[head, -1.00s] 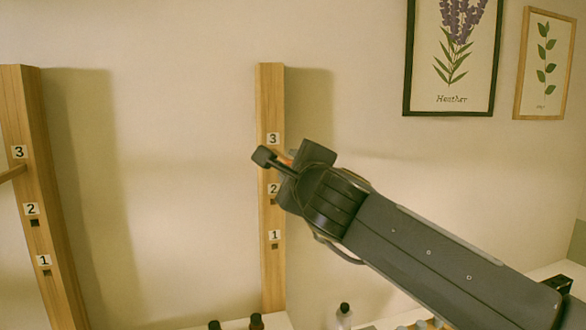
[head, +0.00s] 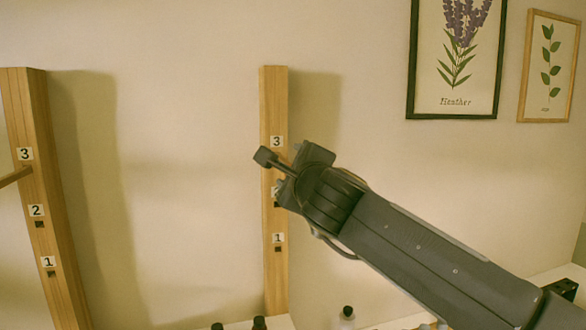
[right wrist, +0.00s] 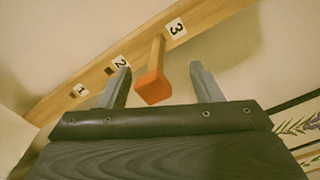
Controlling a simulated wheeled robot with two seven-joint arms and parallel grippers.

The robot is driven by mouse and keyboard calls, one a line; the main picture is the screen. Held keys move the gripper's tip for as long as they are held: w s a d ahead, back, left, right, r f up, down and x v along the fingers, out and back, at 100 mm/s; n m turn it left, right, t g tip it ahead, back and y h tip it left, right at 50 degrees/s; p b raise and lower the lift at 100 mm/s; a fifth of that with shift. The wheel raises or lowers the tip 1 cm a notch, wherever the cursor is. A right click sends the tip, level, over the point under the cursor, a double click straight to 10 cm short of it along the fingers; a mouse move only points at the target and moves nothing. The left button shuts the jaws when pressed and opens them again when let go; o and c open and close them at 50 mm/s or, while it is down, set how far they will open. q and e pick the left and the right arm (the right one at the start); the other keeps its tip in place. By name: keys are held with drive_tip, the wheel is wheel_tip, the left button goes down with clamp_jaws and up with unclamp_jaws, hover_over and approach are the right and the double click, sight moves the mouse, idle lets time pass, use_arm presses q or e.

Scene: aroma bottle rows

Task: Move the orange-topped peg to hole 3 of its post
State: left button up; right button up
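The orange-topped peg (right wrist: 152,86) sticks out of the middle post (right wrist: 135,45) at the hole beside label 3 (right wrist: 176,28). Its wooden shaft meets the post there, and the orange end points toward the wrist camera. My right gripper (right wrist: 160,78) is open, with one finger on each side of the orange end and visible gaps to both. In the head view my right gripper (head: 278,165) is in front of the post (head: 273,100) just under label 3 and hides the peg. Holes 2 and 1 look empty in the wrist view. My left gripper is not in view.
A second post (head: 38,110) stands at the left, with a wooden peg (head: 14,177) at its hole 3. Dark-capped bottles (head: 347,315) stand along the bottom edge. Framed plant pictures (head: 455,60) hang on the wall at the right. The wall between the posts is clear.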

drive_tip(key=shift+s+d, duration=0.1)
drive_tip(key=shift+s, duration=0.4)
drive_tip(key=b+v, duration=0.2)
drive_tip(key=v, duration=0.4)
drive_tip(key=shift+s, duration=0.4)
drive_tip(key=shift+d, duration=0.15)
